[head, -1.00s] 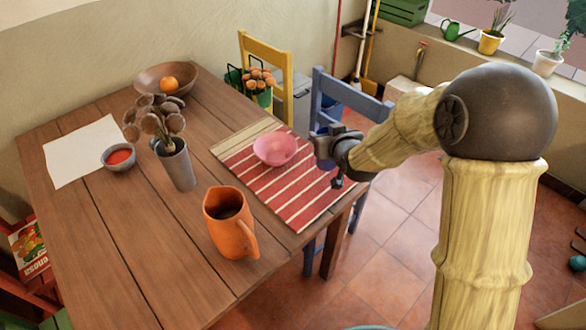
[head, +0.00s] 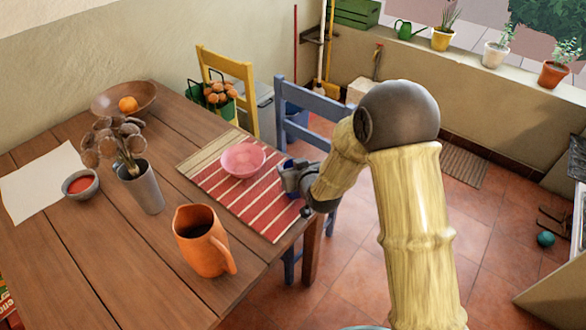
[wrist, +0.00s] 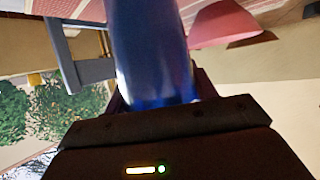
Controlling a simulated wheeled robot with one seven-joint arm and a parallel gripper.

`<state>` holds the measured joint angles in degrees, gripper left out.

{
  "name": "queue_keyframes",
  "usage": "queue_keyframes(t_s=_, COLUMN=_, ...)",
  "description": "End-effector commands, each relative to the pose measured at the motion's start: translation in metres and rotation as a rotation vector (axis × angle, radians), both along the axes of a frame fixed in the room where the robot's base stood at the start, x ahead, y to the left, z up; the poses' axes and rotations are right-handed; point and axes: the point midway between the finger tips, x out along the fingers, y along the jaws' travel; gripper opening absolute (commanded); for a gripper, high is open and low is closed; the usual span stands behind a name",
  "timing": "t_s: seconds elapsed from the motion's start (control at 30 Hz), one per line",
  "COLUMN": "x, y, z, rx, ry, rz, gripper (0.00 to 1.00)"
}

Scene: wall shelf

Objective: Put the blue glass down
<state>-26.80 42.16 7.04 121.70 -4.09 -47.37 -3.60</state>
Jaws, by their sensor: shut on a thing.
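The blue glass (wrist: 150,55) fills the upper middle of the wrist view, between the fingers of my gripper. In the head view my gripper (head: 292,178) is shut at the right edge of the red-and-white striped placemat (head: 262,212), just right of the pink bowl (head: 243,160). The glass is mostly hidden by the gripper there, and I cannot tell whether its base touches the mat. The bowl also shows at the upper right of the wrist view (wrist: 225,22), apart from the glass.
An orange jug (head: 203,245) stands left of the mat's front corner. A grey vase with dried flowers (head: 140,188) and a small bowl of red stuff (head: 80,184) stand further left. A blue chair (head: 308,100) is behind the table's right edge. The mat's front part is clear.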

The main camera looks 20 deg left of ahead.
Motion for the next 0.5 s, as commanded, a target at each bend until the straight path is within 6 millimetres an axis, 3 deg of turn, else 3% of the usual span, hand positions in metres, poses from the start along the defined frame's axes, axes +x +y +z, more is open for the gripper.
queue_keyframes(t_s=0.43, x=0.0003, y=0.0002, z=-0.0104, rx=0.001, ry=-0.003, rz=0.0, gripper=0.34)
queue_keyframes(t_s=0.47, x=0.0002, y=0.0001, z=-0.0094, rx=0.0, ry=-0.001, rz=0.0, gripper=0.62)
queue_keyframes(t_s=0.5, x=0.0001, y=0.0, z=-0.0092, rx=0.0, ry=-0.001, rz=0.0, gripper=0.7)
